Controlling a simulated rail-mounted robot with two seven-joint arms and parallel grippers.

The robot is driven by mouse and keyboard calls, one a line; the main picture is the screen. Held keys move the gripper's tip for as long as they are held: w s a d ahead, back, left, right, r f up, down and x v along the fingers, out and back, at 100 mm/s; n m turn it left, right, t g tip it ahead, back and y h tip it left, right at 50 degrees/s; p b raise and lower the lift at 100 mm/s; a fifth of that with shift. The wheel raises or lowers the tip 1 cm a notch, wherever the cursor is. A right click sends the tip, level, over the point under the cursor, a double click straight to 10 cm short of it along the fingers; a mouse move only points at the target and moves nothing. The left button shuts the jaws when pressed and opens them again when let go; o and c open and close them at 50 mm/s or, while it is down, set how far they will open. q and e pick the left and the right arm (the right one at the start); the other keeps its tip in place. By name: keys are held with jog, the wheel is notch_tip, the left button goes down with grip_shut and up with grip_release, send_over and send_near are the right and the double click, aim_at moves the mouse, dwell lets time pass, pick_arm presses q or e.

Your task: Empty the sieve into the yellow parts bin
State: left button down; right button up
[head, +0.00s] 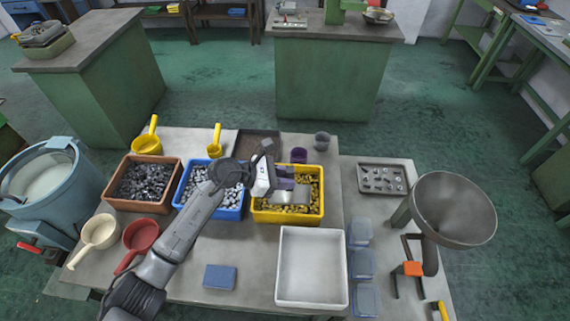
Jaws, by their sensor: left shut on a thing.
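The yellow parts bin (259,214) stands at the middle of the workbench, with brass-coloured parts inside. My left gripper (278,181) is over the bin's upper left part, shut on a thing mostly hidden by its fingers. A flat grey piece (291,198), perhaps the sieve, shows just beyond the fingers, over the brass parts. I cannot tell its tilt, whether anything is in it, or whether it touches the parts. My right gripper is not in view.
A blue bin (232,214) and an orange-brown bin (122,205) stand to the left. A white tray (312,235) is in front. Purple (299,155) and grey (322,140) cups stand behind. A metal funnel (455,208) rises at the right. Red (141,235) and cream (98,231) ladles lie left.

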pick_arm(q)
jog(key=s+f+m+t+h+b, duration=0.2)
jog(key=s+f+m+t+b, duration=0.2)
jog(key=b, duration=1.3)
jog(key=s+f+m, duration=0.3)
jog(key=s+m, duration=0.1)
jog(key=s, duration=0.2)
jog(key=shift+f+t, duration=0.4)
jog(key=shift+s, duration=0.1)
